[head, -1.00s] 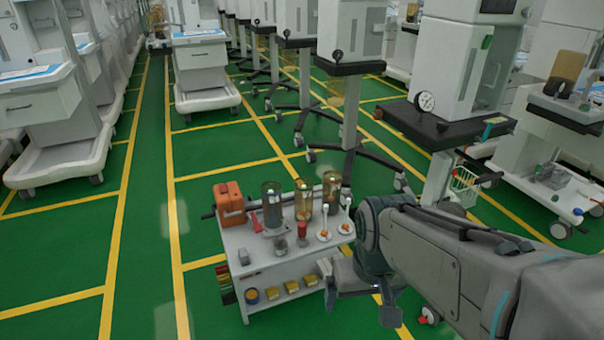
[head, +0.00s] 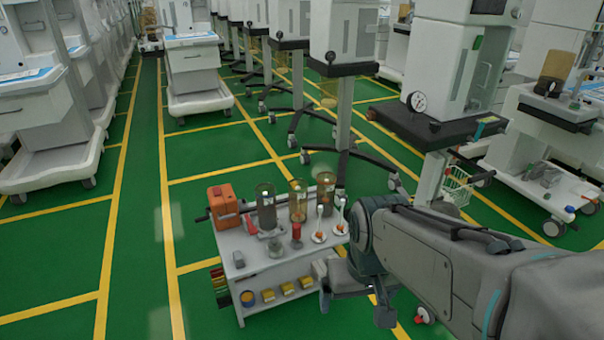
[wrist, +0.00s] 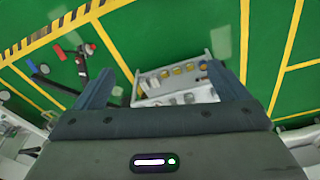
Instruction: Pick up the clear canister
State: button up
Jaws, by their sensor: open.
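A small grey-white cart (head: 283,268) stands just left of my arm in the head view. On its top, a see-through, smoky grey canister (head: 266,209) stands upright beside an orange box; it looks like the clear canister. Two amber-tinted canisters (head: 297,201) stand to its right. My gripper (wrist: 160,70) is open and empty in the wrist view, with its two fingers wide apart. Part of the cart (wrist: 208,62) shows beyond and between the fingers. In the head view the hand hangs low at the cart's right side, apart from the canister. I cannot make out the canister in the wrist view.
The orange box (head: 224,205) is at the cart top's left end. A red-topped item (head: 296,232) and white-handled tools (head: 319,226) stand near its front edge. Anaesthesia machines stand behind and right. Green floor (head: 135,270) is clear to the left.

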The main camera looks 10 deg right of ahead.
aim_at(297, 199)
jog(key=u, duration=0.35)
jog(key=i, duration=1.5)
jog(key=z, duration=0.2)
